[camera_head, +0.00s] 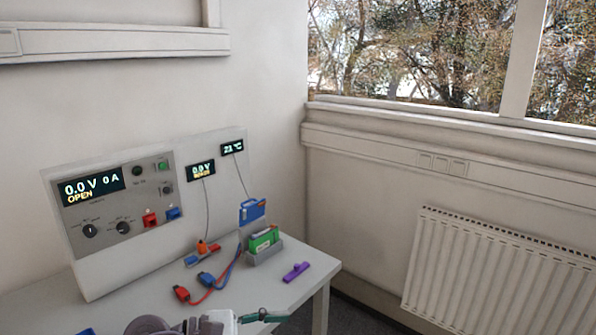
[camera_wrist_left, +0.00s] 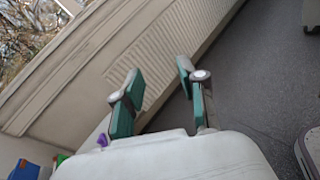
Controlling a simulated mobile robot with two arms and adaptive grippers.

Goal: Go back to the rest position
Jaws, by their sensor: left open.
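My left gripper (camera_head: 268,316) reaches in at the bottom of the head view, over the front edge of the table. In the left wrist view its two green fingers (camera_wrist_left: 160,80) are spread apart with nothing between them. Past the fingers are the radiator, wall and grey floor. The gripper is apart from the objects on the table. My right gripper is in neither view.
The table (camera_head: 225,296) holds a cycler panel (camera_head: 140,190), a green battery in a grey holder (camera_head: 265,252), a blue block (camera_head: 252,210), red and blue cable plugs (camera_head: 182,294) and a purple piece (camera_head: 296,271). A radiator (camera_head: 490,270) is on the right wall.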

